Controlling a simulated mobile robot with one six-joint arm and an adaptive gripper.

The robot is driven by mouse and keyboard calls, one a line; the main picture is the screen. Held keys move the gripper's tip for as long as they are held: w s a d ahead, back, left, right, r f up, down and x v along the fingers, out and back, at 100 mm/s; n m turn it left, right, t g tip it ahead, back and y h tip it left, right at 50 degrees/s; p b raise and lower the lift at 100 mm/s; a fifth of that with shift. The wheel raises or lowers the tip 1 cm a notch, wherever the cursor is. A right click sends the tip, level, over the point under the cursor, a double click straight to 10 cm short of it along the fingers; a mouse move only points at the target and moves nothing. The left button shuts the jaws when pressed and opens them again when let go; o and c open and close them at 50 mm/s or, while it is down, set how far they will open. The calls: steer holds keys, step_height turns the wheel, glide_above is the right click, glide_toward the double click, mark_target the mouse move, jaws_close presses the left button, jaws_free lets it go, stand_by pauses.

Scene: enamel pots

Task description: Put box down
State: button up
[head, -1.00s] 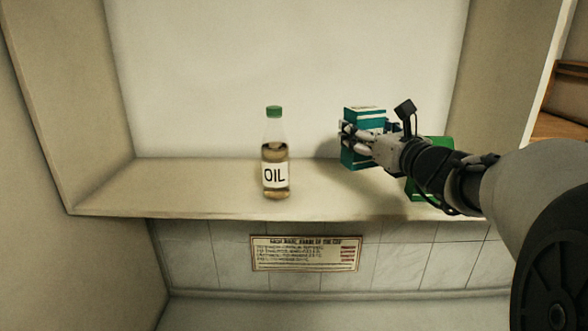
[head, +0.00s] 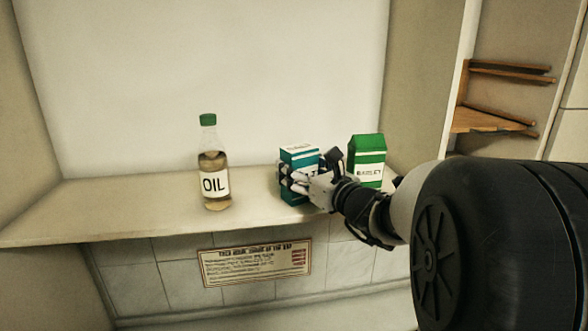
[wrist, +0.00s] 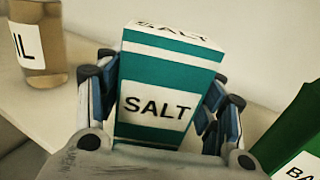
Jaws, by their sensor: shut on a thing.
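The box is a teal and white salt box (head: 299,155) marked SALT. In the head view it is upright at the shelf, between the oil bottle and a green carton. My gripper (head: 300,182) is shut on it from the front right, with fingers on both sides. The wrist view shows the salt box (wrist: 160,85) between the two fingers of my gripper (wrist: 160,105). The box's base looks level with the shelf top (head: 130,205), but the gripper hides part of it, so I cannot tell whether it touches.
An oil bottle (head: 213,185) with a green cap stands on the shelf to the left. A green carton (head: 367,158) stands close on the right, behind my arm. A sign (head: 255,262) hangs below the shelf edge. The shelf's left part is clear.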

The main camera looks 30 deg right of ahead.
steer(key=o, duration=1.3)
steer(key=shift+r+p, duration=0.15)
steer(key=shift+p, duration=0.15)
steer(key=s, duration=0.4)
steer(key=s+d+b, duration=0.1)
steer(key=s, duration=0.7)
steer(key=shift+d, duration=0.15)
